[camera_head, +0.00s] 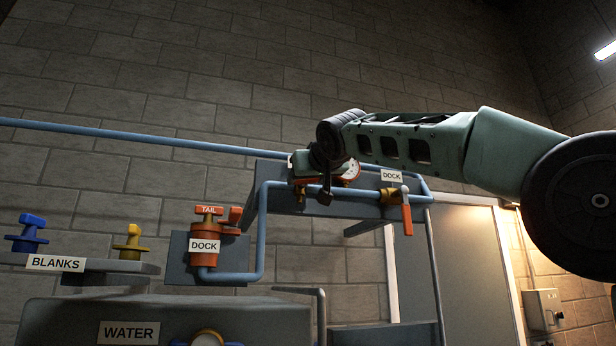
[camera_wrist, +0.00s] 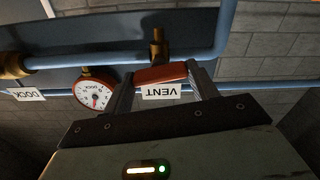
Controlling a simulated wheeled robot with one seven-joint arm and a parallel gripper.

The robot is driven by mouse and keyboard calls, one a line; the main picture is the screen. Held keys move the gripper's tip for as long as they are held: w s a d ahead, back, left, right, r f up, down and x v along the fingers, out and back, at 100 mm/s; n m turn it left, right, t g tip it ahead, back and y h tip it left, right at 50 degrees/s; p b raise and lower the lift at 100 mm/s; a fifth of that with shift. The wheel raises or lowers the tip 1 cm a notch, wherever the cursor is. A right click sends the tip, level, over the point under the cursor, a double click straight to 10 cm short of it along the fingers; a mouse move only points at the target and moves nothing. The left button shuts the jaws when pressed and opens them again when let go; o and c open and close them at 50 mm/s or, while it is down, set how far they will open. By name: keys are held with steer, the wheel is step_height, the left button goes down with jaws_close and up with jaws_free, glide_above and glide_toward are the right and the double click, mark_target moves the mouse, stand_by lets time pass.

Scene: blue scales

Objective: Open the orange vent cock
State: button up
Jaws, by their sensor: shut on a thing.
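The orange vent cock (camera_wrist: 160,74) shows in the wrist view as a short lever on a brass stem below a blue pipe. The lever lies roughly along the pipe. My gripper (camera_wrist: 161,73) has one finger at each end of the lever and is shut on it. A white VENT label (camera_wrist: 161,91), upside down in this view, sits beside the lever between the fingers. In the head view my gripper (camera_head: 325,178) is at the pipework by a round gauge (camera_head: 352,171), and it hides most of the vent cock.
A brass valve with a hanging orange handle (camera_head: 407,217) is right of my gripper, by a DOCK label (camera_head: 392,176). The gauge (camera_wrist: 93,95) is close to one finger. An orange dock fitting (camera_head: 207,257) and a blanks shelf (camera_head: 110,266) stand left.

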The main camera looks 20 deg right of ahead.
steer(key=shift+a+f+n+p, duration=0.1)
steer(key=shift+n+p, duration=0.95)
steer(key=shift+n, duration=2.85)
steer(key=shift+a+n+p, duration=0.1)
steer(key=shift+n+p, duration=0.95)
steer(key=shift+n, duration=2.85)
steer(key=shift+f, duration=0.1)
steer(key=o, duration=1)
steer(key=shift+s, duration=0.1)
steer(key=s+b, duration=0.6)
steer(key=s, duration=1.1)
steer(key=shift+b, duration=0.3)
steer(key=shift+s, duration=0.1)
